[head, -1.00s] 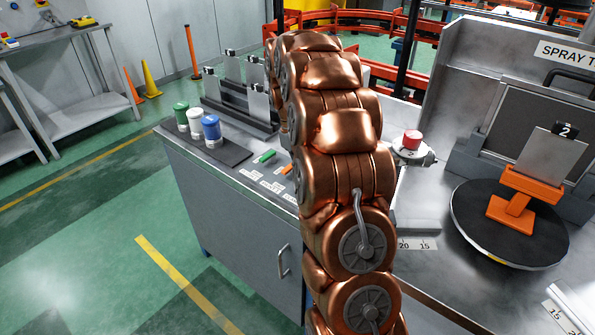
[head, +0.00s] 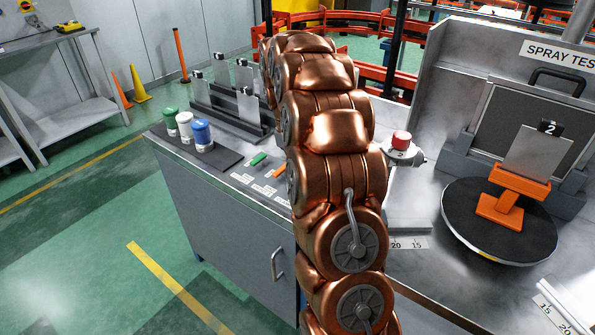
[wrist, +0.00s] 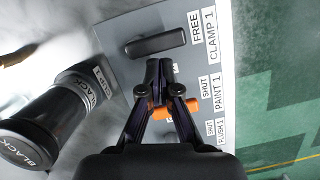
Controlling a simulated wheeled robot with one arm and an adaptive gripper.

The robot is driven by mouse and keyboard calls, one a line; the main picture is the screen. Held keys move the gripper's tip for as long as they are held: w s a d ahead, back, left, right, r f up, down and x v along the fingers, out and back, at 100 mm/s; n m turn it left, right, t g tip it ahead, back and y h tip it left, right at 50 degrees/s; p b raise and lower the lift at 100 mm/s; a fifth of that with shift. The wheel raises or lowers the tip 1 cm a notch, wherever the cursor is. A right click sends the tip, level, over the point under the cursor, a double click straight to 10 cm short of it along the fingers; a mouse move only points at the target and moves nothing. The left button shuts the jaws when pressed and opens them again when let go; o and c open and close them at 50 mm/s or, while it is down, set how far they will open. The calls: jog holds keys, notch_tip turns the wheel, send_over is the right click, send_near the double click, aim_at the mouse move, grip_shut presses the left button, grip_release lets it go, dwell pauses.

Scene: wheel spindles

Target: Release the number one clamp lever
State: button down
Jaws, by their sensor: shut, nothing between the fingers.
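The black clamp lever (wrist: 156,43) lies on a grey panel in the wrist view, beside a label (wrist: 205,36) reading "FREE" and "CLAMP 1". My gripper (wrist: 164,68) is shut and empty, its tips just below the lever in the picture. I cannot tell whether they touch it. An orange lever (wrist: 184,108) sits partly behind the fingers, by the "SHUT" "PAINT 1" label (wrist: 214,92). In the head view my copper arm covers the gripper and the clamp lever.
A black canister (wrist: 40,130) stands left in the wrist view.

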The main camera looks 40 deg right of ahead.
jog(key=p+v, duration=0.3)
jog(key=v, duration=0.6)
jog(key=shift+a+r, duration=0.2)
jog(key=shift+a, duration=0.15)
